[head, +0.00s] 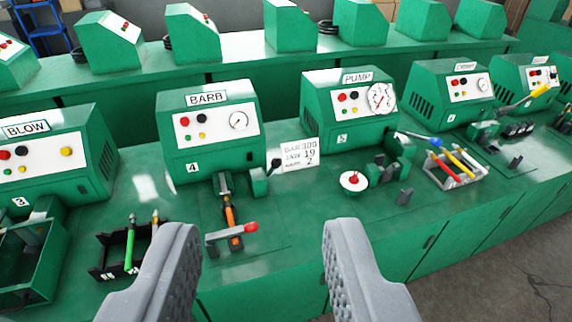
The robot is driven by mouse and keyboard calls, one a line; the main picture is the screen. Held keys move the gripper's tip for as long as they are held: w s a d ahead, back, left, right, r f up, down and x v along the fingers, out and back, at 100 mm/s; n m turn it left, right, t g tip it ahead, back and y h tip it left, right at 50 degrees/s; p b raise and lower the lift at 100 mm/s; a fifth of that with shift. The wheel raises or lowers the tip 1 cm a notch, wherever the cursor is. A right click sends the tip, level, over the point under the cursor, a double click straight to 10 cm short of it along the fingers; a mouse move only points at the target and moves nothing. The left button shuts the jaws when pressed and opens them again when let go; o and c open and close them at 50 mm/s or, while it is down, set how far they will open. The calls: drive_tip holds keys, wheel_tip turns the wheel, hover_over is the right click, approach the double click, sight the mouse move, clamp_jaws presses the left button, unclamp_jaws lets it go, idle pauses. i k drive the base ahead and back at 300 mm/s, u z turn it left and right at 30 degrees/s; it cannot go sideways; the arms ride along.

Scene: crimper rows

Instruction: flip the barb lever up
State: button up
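The green BARB machine (209,128) stands on the bench left of centre, with a gauge and several buttons on its white panel. In front of it is a dark fixture (225,188) with an orange part. A lever with a red tip (250,227) lies nearly level across the fixture's front end. A short black-tipped handle (274,164) stands on a green block at the machine's right; I cannot tell which of the two is the barb lever. My gripper (262,238) is open and empty, its grey fingers wide apart in the near foreground, in front of the fixture.
The BLOW machine (50,150) is at the left and the PUMP machine (347,103) at the right. A black tray with a green-handled tool (130,248) lies left of the fixture. A white card (299,154) and a white dish (354,181) are to the right.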

sight(276, 162)
drive_tip(key=i, duration=1)
